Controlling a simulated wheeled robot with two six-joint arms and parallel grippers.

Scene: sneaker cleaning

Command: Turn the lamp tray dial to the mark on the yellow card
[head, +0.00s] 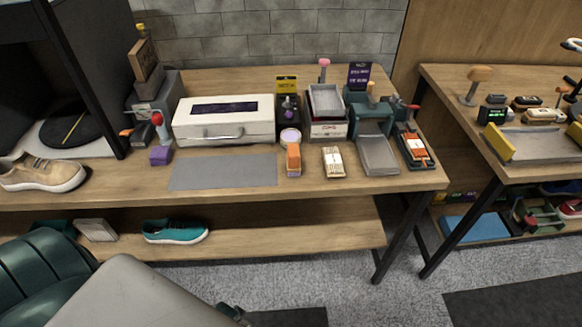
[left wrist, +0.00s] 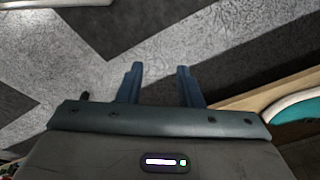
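A yellow card (head: 286,84) with dark lettering stands at the back of the middle table. Just below it is a small dark box (head: 287,114) with a purple knob (head: 288,103), which looks like the dial; its setting is too small to read. A grey open tray (head: 326,99) stands to its right on a white and dark base. My left gripper (left wrist: 158,68) is open and empty in the left wrist view, its two blue fingers apart above the grey floor. It is away from the dial. My right gripper is not in view.
A white case (head: 224,128) stands left of the dark box, with a bare grey mat (head: 223,172) in front. An orange block (head: 293,158) and a pale bundle (head: 333,162) lie near the table's front. A teal sneaker (head: 175,232) rests on the lower shelf.

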